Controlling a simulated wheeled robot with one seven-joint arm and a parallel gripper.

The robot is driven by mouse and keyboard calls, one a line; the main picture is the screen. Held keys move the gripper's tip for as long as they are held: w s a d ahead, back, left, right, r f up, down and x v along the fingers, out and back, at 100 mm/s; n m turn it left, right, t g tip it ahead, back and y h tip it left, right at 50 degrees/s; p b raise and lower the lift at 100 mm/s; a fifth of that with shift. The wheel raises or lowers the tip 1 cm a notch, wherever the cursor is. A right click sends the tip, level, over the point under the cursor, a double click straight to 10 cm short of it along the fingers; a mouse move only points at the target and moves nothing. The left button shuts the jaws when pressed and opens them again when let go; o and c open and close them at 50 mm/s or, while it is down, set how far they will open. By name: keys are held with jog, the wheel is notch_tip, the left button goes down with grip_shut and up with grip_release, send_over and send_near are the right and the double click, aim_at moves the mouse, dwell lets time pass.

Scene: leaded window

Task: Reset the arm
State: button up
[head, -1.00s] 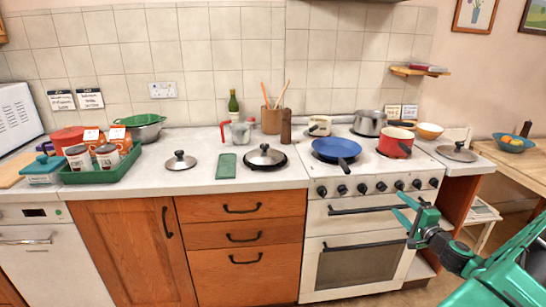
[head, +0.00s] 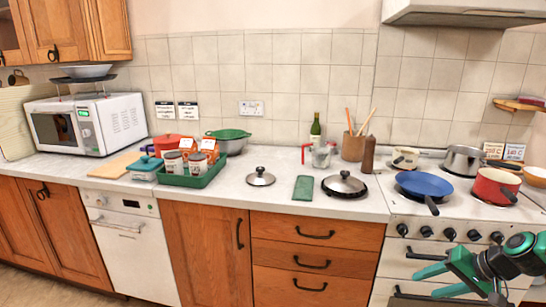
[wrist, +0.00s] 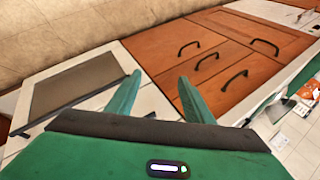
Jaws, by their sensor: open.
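My green gripper (head: 462,281) is at the lower right of the head view, in front of the white stove (head: 405,262). Its two fingers are spread apart with nothing between them. In the wrist view my gripper (wrist: 155,95) also shows open and empty. Beyond its fingers are the oven door (wrist: 75,85) and the wooden drawers (wrist: 215,65), apart from the fingers.
A blue pan (head: 424,184), a red pot (head: 494,186) and a steel pot (head: 462,160) stand on the stove. The counter holds lids, a green tray (head: 205,180) and a microwave (head: 88,124). The air before the drawers (head: 305,258) is clear.

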jog(key=s+a+r+g+h, duration=0.2)
jog(key=s+r, duration=0.5)
jog(key=s, duration=0.4)
jog(key=s+a+r+g+h, duration=0.2)
jog(key=s+r, duration=0.4)
jog(key=s, duration=0.5)
jog(key=shift+s+a+r+n+g, duration=0.3)
jog(key=shift+s+a+r+g, duration=0.15)
jog(key=shift+g, duration=0.45)
